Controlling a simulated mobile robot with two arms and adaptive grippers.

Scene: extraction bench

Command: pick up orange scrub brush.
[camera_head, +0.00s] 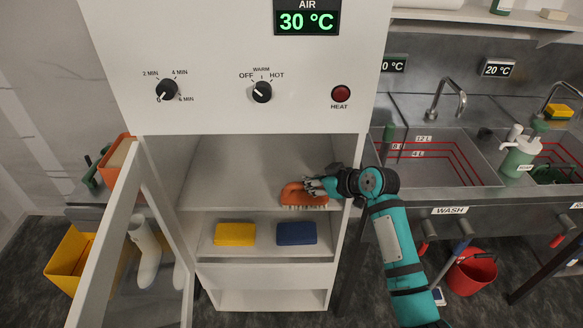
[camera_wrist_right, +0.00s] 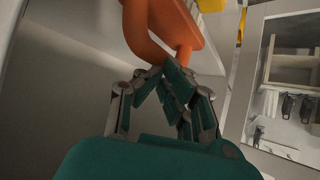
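The orange scrub brush (camera_head: 296,194) is at the front right of the cabinet's upper shelf, with its pale bristles facing down. I cannot tell whether the bristles touch the shelf. My right gripper (camera_head: 318,187) reaches in from the right and meets the brush's right end. In the right wrist view, the fingers of my right gripper (camera_wrist_right: 166,76) are drawn together on the lower end of the orange brush (camera_wrist_right: 168,25). The fingers hide part of that end. My left gripper is not in view.
The cabinet's open door (camera_head: 112,225) stands at the left. A yellow sponge (camera_head: 235,234) and a blue sponge (camera_head: 296,233) lie on the lower shelf. The cabinet's right wall is close beside my right gripper. Sinks (camera_head: 440,160) stand at the right.

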